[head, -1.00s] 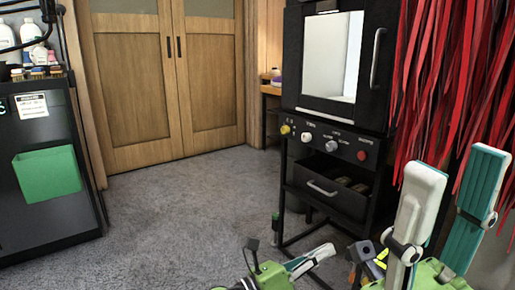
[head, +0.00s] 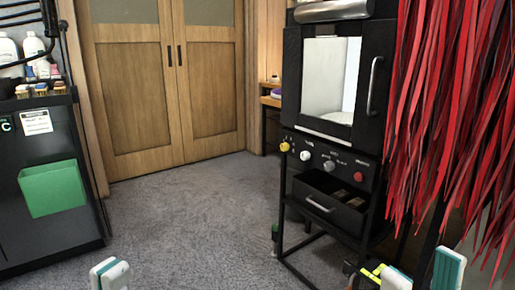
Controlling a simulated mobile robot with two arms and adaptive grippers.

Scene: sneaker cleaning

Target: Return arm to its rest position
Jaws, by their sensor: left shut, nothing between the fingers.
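My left gripper (head: 110,273) shows only as white and teal fingertips at the bottom edge, left of centre. The fingertips are together with nothing between them, over the grey carpet and apart from the furniture. My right gripper (head: 421,275) is at the bottom right. Its two white and teal fingers stand apart, with nothing seen between them. Both hands and most of both arms are out of view below.
A black machine (head: 325,158) with an open drawer (head: 330,208) holding brown items stands at the right. Red strips (head: 435,110) hang beside it. A black cabinet (head: 45,150) with a green bin (head: 52,188) stands left. Carpet (head: 190,225) between them is clear.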

